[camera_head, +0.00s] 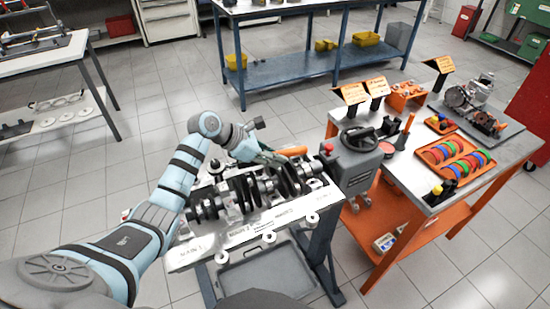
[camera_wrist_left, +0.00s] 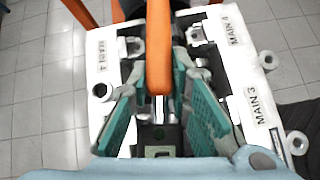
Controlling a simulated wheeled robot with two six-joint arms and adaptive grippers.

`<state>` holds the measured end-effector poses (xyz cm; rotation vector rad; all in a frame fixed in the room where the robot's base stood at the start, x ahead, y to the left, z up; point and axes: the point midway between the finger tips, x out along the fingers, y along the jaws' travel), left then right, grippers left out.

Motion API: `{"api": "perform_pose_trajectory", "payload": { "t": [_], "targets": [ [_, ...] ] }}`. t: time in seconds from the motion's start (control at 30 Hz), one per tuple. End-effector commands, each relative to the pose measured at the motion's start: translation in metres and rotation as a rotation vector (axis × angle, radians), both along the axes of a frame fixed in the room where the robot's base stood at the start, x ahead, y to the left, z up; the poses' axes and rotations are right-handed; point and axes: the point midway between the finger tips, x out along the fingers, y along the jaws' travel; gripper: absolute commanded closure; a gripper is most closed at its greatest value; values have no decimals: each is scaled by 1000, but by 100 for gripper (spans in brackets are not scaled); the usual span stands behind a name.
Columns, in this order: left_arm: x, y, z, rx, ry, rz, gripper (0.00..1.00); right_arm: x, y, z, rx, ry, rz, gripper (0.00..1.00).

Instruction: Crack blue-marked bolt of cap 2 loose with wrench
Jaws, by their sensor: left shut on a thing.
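My left gripper (camera_head: 266,157) is over the far side of the engine block (camera_head: 205,243). It is shut on the wrench, whose orange handle (camera_head: 293,151) points right. In the left wrist view the handle (camera_wrist_left: 159,45) runs up the picture between my green fingers (camera_wrist_left: 160,100). The wrench's working end is hidden or too dark to make out. The crankshaft (camera_head: 245,193) lies along the block. Labels with MAIN and numbers mark the near edge. I cannot make out cap 2 or a blue-marked bolt. My right gripper is not in view.
A grey machine (camera_head: 352,160) stands close right of the block. Beyond it, an orange-framed bench (camera_head: 425,203) carries an orange tray (camera_head: 455,157) of coloured rings. A blue-framed bench (camera_head: 290,67) stands behind. Floor left of the block is clear.

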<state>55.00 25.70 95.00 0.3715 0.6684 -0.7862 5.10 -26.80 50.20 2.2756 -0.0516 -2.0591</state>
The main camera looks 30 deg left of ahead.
Motion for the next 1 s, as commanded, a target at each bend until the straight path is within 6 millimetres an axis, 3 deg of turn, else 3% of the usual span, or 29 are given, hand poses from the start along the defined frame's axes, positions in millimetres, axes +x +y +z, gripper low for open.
{"api": "perform_pose_trajectory", "payload": {
  "t": [1.0],
  "targets": [
    [15, 14, 1, 0, -3, 126, 100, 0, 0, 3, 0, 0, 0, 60]
  ]
}}
